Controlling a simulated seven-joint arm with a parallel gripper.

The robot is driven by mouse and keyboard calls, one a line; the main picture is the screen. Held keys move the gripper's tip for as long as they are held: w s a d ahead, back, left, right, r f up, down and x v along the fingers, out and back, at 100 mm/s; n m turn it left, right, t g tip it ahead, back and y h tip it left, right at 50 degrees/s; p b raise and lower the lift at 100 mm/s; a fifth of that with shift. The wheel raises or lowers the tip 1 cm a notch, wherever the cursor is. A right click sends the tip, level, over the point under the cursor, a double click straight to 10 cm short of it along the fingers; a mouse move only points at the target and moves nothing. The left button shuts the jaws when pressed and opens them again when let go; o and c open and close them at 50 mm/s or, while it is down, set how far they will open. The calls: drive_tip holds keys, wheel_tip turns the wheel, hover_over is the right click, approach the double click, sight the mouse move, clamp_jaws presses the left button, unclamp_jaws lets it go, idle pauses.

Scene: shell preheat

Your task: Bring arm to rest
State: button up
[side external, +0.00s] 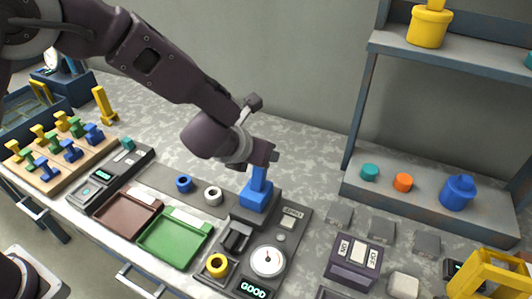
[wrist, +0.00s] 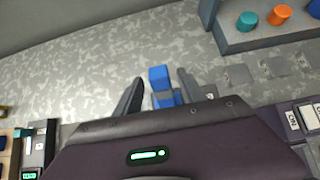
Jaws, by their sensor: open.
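My gripper (side external: 264,154) is open above the test station (side external: 296,228), at the top of an upright blue block with a post (side external: 256,190). In the wrist view the blue post (wrist: 158,78) shows between the two open fingers of my gripper (wrist: 160,76), with a gap on each side. The lower part of the blue piece is partly hidden by my gripper body in that view. My arm reaches in from the upper left. The station's small display (side external: 254,289) reads GOOD.
A brown tray (side external: 128,232) and a green tray (side external: 175,262) lie left of the station. A rack of coloured pieces (side external: 32,172) stands far left. A shelf (side external: 452,62) with coloured parts stands right. A yellow frame (side external: 488,272) and switch box (side external: 352,280) are front right.

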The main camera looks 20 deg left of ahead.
drive_tip(key=shift+s+r, duration=0.25)
drive_tip(key=shift+s+a+r+n, duration=0.1)
drive_tip(key=shift+s+r+n, duration=0.2)
drive_tip(key=shift+s+r, duration=0.4)
drive_tip(key=s+a+r+n+g+y, duration=0.1)
drive_tip(key=s+a+r+n, duration=0.6)
drive_tip(key=a+n, duration=0.3)
drive_tip(key=s+a+r+n+g+y, duration=0.1)
drive_tip(key=s+a+r+n+y, duration=0.1)
drive_tip(key=s+a+r+n, duration=0.75)
drive_tip(key=s+d+n+h, duration=0.1)
drive_tip(key=s+n, duration=0.6)
drive_tip(key=n, duration=0.1)
drive_tip(key=s+d+f+n+g+h, duration=0.1)
drive_tip(key=s+n+h, duration=0.1)
drive_tip(key=s+n, duration=0.5)
drive_tip(key=shift+s+d+f+n, duration=0.2)
drive_tip(key=shift+f+n, duration=0.1)
drive_tip(key=shift+n, duration=0.15)
